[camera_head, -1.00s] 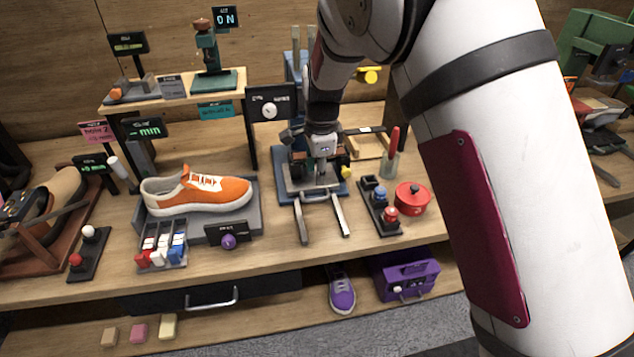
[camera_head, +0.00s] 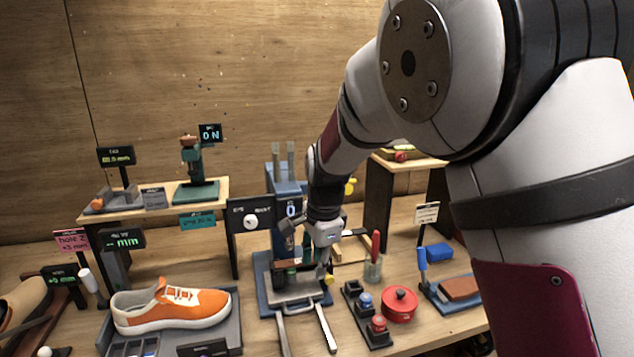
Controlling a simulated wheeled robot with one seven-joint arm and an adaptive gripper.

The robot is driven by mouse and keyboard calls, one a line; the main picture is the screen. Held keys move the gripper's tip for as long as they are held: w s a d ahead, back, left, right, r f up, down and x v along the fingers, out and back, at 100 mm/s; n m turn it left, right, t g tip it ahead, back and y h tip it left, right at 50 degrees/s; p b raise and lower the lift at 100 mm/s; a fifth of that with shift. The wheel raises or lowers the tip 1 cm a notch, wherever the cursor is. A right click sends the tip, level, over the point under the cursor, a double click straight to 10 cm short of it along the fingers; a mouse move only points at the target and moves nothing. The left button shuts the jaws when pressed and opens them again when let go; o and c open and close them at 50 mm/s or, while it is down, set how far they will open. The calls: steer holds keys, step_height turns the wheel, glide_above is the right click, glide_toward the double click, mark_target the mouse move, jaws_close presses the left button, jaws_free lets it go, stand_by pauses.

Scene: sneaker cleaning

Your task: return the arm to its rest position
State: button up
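My arm reaches in from the right, and my gripper (camera_head: 328,275) points down over the front part of the blue press-like machine (camera_head: 262,290) near the middle of the bench. The fingertips are small and dark, and I cannot tell whether they are open or shut, or whether they touch anything. A small yellow part (camera_head: 329,281) shows right at the gripper. My upper arm covers the right side of the view.
An orange and white sneaker (camera_head: 172,308) rests on a grey stand (camera_head: 232,328) to the left. A red pot (camera_head: 399,306), a button panel (camera_head: 358,308) and a cup with a red-handled tool (camera_head: 373,268) stand right of the machine. A raised shelf (camera_head: 215,192) stands behind the sneaker.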

steer(key=s+d+r+n+t, duration=0.1)
steer(key=s+d+r+n, duration=0.5)
steer(key=s+d+r, duration=0.7)
steer(key=s+d+n+t, duration=0.1)
steer(key=s+d+n, duration=0.2)
steer(key=s, duration=0.6)
steer(key=s+d+n+t+h, duration=0.1)
steer(key=s+d+n, duration=0.3)
steer(key=s, duration=0.5)
steer(key=shift+s, duration=0.3)
